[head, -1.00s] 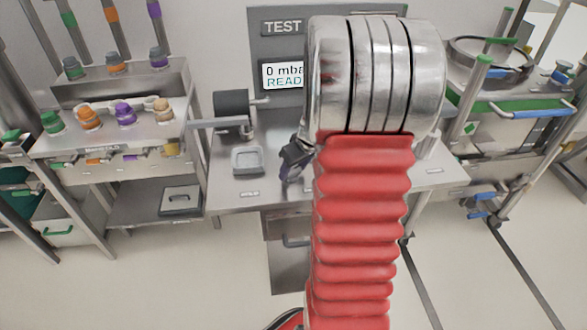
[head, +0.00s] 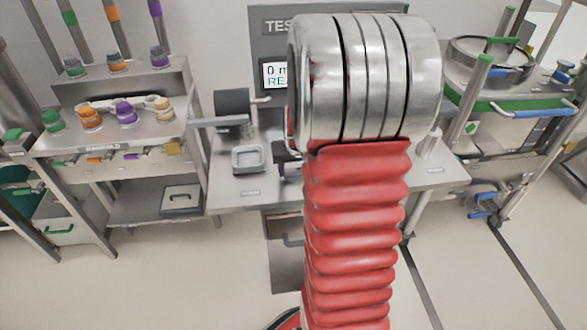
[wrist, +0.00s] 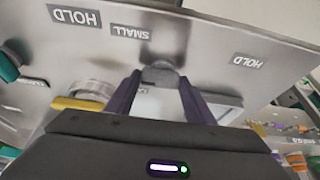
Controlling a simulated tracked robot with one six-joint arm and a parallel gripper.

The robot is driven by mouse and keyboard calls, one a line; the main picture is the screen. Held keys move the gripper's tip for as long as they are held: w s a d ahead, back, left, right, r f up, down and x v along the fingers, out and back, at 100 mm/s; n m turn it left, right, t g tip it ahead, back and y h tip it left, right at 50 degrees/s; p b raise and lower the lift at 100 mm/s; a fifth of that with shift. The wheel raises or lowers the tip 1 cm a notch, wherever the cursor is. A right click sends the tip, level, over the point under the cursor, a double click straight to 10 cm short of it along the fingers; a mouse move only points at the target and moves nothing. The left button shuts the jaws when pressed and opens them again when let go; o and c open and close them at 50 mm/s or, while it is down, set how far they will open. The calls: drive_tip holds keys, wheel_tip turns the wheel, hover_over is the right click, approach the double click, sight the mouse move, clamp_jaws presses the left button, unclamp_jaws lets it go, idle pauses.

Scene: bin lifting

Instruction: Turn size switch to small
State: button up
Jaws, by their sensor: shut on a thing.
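The size switch (wrist: 159,72) is a small grey knob on the metal panel in the wrist view. A label reading SMALL (wrist: 130,31) is upside down just beyond it, up and to the left. My gripper (wrist: 160,80) has its two dark purple fingers on either side of the knob, shut on it. Which way the knob points is hard to tell. In the head view my arm hides the switch and most of my gripper; only a dark part of it shows beside the arm.
HOLD labels (wrist: 75,15) sit on the panel on both sides. A yellow-rimmed round part (wrist: 80,103) is left of my fingers. In the head view, a grey tray (head: 248,160) lies on the bench, and a rack with coloured knobs (head: 110,140) stands at left. Open floor lies in front.

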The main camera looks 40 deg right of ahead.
drive_tip(key=shift+w+a+m+g+h, duration=0.1)
drive_tip(key=shift+m+g+h, duration=0.2)
drive_tip(key=shift+m, duration=0.9)
drive_tip(key=shift+w+a+m+g+h, duration=0.1)
drive_tip(key=shift+m+g+h, duration=0.2)
drive_tip(key=shift+m, duration=0.9)
drive_tip(key=shift+a+m+g+h, duration=0.15)
drive_tip(key=shift+m+g, duration=0.25)
drive_tip(key=shift+m, duration=0.65)
drive_tip(key=shift+m+g+h, duration=0.15)
drive_tip(key=shift+m+g, duration=0.25)
drive_tip(key=shift+m, duration=0.65)
drive_tip(key=o, duration=1.1)
drive_tip(key=shift+c, duration=0.2)
drive_tip(key=shift+r, duration=0.1)
drive_tip(key=w+v, duration=0.1)
drive_tip(key=v, duration=1.2)
drive_tip(key=shift+s+a+r, duration=0.15)
drive_tip(key=shift+s+r, duration=0.1)
drive_tip(key=shift+s, duration=0.1)
